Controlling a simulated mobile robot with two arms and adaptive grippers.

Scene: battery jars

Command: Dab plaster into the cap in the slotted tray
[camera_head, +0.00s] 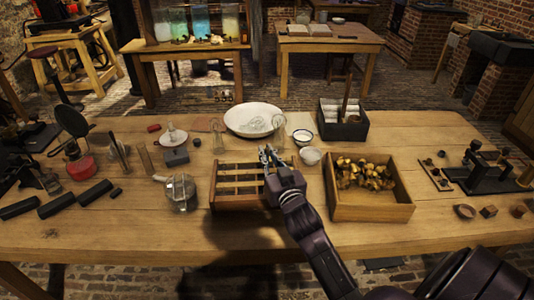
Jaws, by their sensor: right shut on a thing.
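The slotted tray (222,187) is a wooden frame with crossbars, in the middle of the table. My right gripper (268,157) is over the tray's right back corner, and its wrist covers the tray's right end. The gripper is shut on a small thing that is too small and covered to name. I cannot make out a cap in the tray; the right slots are partly hidden. A small bowl with white contents (302,137), possibly plaster, stands behind and right of the gripper. A second small pale bowl (310,156) is just in front of it. My left gripper is not in view.
A wooden box of brass-coloured pieces (372,205) stands right of the tray. A large white dish (253,118) and a dark box (343,124) with an upright stick are behind. A glass jar (182,193) stands close left of the tray.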

